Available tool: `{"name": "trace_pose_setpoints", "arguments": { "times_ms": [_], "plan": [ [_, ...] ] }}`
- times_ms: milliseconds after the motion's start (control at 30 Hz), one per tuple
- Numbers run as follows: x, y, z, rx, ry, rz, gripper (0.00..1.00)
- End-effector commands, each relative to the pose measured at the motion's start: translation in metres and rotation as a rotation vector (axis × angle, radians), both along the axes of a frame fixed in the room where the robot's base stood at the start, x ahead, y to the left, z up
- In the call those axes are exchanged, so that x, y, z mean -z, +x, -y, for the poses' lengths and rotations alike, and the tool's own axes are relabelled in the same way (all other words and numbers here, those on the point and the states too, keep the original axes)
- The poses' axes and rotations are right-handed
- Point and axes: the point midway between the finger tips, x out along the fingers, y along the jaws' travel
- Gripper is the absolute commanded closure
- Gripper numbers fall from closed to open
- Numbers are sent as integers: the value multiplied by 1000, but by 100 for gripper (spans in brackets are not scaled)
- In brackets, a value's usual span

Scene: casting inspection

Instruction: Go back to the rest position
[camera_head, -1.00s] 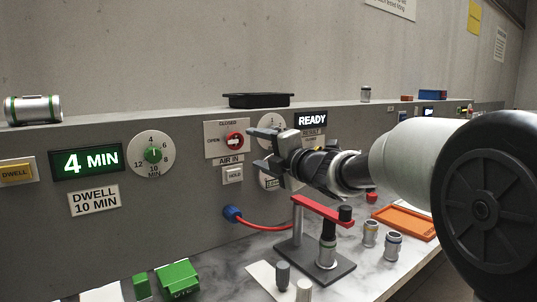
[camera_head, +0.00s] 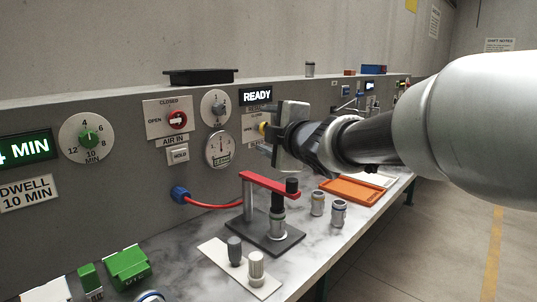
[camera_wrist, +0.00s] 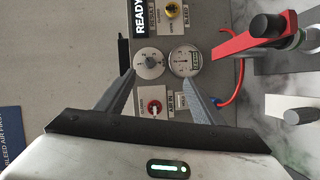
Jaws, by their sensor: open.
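My gripper (camera_head: 288,138) is in front of the grey panel (camera_head: 110,188), just below the READY sign (camera_head: 256,96) in the head view. Beyond the fingers are a grey dial (camera_wrist: 149,63), a pressure gauge (camera_wrist: 185,63) and a red knob (camera_wrist: 155,107). The red knob also shows in the head view (camera_head: 177,120). I see no contact with the panel.
A red clamp arm (camera_head: 269,184) on a dark base stands on the marble bench below my gripper. Metal fittings (camera_head: 317,203) and an orange tray (camera_head: 352,191) are to its right. A black tray (camera_head: 204,77) sits on the panel ledge. Open floor (camera_head: 440,240) lies right.

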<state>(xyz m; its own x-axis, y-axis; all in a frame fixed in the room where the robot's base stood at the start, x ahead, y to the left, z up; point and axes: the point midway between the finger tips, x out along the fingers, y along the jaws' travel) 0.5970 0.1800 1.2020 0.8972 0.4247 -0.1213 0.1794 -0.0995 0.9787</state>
Motion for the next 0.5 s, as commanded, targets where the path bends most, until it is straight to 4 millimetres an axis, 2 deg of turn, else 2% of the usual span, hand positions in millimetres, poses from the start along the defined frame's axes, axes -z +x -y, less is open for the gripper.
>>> {"name": "trace_pose_setpoints", "arguments": {
  "times_ms": [33,100,167,200,333,400,500],
  "plan": [
    [3,-15,38,124,83,-84,38],
    [19,-40,84,288,207,-216,38],
    [38,-66,117,420,315,-325,38],
    [52,-87,135,504,387,-396,38],
    [100,-160,176,751,615,-617,38],
    [124,-198,186,860,722,-722,38],
    [155,-250,190,993,855,-859,38]
  ]
}}
